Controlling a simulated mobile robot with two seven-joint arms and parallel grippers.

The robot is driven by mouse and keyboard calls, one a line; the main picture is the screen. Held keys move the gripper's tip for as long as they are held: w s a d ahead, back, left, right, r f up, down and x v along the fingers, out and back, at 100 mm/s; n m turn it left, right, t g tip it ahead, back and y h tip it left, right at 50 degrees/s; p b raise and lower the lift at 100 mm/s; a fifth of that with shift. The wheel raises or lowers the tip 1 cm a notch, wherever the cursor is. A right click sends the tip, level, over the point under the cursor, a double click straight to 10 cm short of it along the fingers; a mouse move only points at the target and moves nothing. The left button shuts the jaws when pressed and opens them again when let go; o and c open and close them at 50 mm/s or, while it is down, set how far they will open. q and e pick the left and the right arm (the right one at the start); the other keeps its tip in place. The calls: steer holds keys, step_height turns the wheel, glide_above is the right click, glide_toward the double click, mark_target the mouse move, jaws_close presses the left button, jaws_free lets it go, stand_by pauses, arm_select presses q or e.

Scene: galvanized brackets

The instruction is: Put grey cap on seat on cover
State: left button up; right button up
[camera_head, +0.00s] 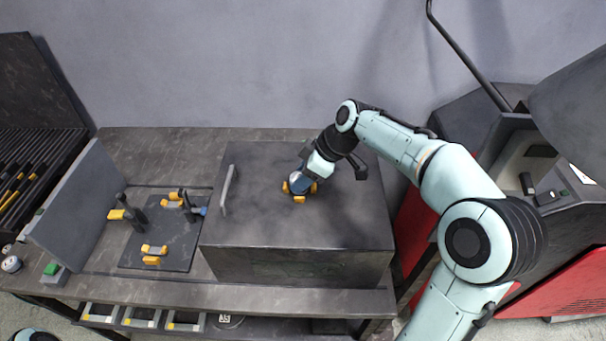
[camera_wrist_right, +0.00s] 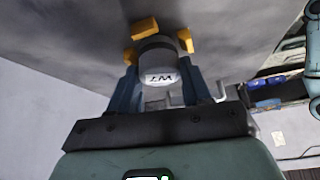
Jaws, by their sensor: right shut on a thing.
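The cover (camera_head: 340,215) is a large dark grey box with a bar handle on its left, standing on the bench. The seat (camera_head: 299,199) on its top is marked by several orange blocks, which also show in the right wrist view (camera_wrist_right: 145,28). My right gripper (camera_head: 299,184) reaches down to the seat. In the right wrist view its blue fingers are shut on the grey cap (camera_wrist_right: 159,68), which bears dark lettering. The cap is among the orange blocks; whether it rests fully on the seat is hidden. My left gripper is out of view.
Left of the cover, a dark plate (camera_head: 175,240) carries orange blocks and upright dark posts. A grey upright panel (camera_head: 88,205) stands farther left. Small open drawers (camera_head: 140,317) show under the bench front. A red and grey machine (camera_head: 560,255) stands at right.

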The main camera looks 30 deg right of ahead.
steer(key=shift+f, duration=0.15)
steer(key=o, duration=1.1)
steer(key=shift+r, duration=0.3)
steer(key=v, duration=1.2)
steer(key=shift+s+f, duration=0.1)
steer(key=shift+f, duration=0.1)
